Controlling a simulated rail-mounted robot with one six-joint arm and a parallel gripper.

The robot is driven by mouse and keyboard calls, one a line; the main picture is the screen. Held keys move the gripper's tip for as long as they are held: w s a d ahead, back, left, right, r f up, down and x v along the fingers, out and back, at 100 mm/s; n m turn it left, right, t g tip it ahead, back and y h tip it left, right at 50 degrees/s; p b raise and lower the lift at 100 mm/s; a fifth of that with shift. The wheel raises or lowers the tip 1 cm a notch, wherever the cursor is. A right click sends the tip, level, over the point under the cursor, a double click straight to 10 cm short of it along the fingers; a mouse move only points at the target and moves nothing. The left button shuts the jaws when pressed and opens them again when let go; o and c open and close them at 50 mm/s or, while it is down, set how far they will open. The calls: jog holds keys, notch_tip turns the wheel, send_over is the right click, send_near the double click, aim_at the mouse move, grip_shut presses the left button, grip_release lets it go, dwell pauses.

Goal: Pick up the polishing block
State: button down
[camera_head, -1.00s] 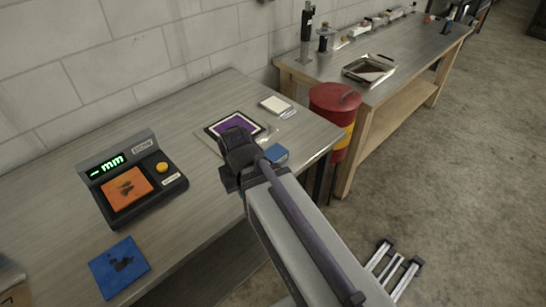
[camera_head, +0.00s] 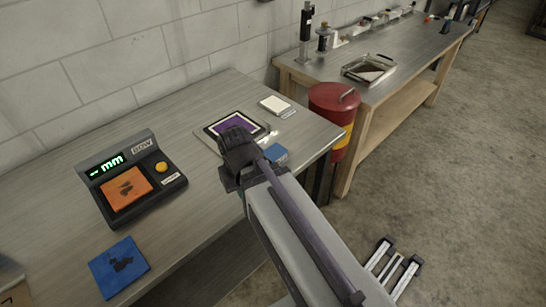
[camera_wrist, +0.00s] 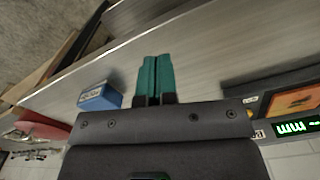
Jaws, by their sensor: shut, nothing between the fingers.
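A small blue block (camera_head: 277,153) with a pale side sits near the front right edge of the near metal table, right beside my arm's wrist. It is likely the polishing block. In the wrist view the blue block (camera_wrist: 100,97) lies left of my gripper (camera_wrist: 154,59), with a gap between them. The teal fingers are shut together and hold nothing. In the head view my wrist hides the fingers.
A gauge with a green display (camera_head: 134,178) holds an orange square (camera_head: 125,187). A stained blue square (camera_head: 118,267) lies at the front left. A purple framed panel (camera_head: 218,127) and white pad (camera_head: 275,105) lie behind my wrist. A red bin (camera_head: 331,99) stands right.

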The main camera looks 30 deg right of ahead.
jog(key=c, duration=1.8)
grip_release()
jog(key=o, duration=1.7)
